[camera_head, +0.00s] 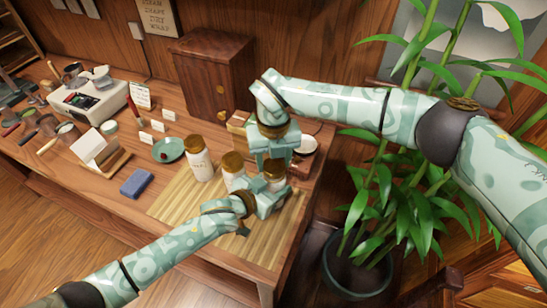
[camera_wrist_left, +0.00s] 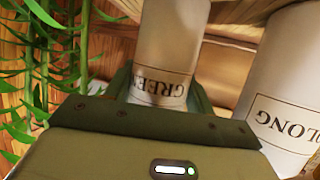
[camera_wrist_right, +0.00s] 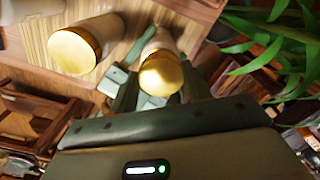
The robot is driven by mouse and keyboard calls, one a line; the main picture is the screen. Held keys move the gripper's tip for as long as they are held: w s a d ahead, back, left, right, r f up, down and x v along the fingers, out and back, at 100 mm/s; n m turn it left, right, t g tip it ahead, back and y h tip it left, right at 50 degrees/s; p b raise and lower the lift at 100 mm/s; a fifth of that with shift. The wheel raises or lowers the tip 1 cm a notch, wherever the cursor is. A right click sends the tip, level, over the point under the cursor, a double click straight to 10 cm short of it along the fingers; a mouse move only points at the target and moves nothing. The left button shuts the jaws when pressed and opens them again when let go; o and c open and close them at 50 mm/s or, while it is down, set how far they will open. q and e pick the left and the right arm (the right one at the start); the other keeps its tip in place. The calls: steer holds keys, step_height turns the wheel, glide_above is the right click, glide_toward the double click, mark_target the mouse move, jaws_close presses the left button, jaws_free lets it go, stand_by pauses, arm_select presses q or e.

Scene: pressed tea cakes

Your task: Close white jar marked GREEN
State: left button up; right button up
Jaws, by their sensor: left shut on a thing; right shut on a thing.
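The white jar marked GREEN (camera_wrist_left: 172,42) stands between the fingers of my left gripper (camera_head: 266,194), which is shut on its body. Its label shows upside down in the left wrist view. In the head view the jar's brown-gold lid (camera_head: 274,167) is partly covered. My right gripper (camera_head: 270,160) comes from above and is shut on the lid. In the right wrist view the gold lid (camera_wrist_right: 161,75) sits between the fingers, at the jar's top. Whether it is fully seated cannot be told.
The OOLONG jar (camera_wrist_left: 285,85) stands close beside the GREEN jar; a lidded middle jar (camera_head: 233,166) shows in the head view. A third lidded jar (camera_head: 199,160) is further left on the bamboo mat (camera_head: 178,203). A wooden cabinet (camera_head: 212,75) stands behind, a potted plant (camera_head: 360,262) right.

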steer(key=shift+f, duration=0.35)
steer(key=m, duration=0.4)
steer(key=shift+m, duration=0.3)
steer(key=m, duration=0.3)
steer(key=shift+d, duration=0.15)
steer(key=m, duration=0.6)
steer(key=shift+s+f, duration=0.1)
steer(key=m, duration=0.6)
steer(key=shift+s+d+m, duration=0.1)
steer(key=shift+s+m, duration=0.05)
steer(key=shift+m, duration=0.15)
steer(key=m, duration=0.5)
steer(key=shift+m, duration=0.4)
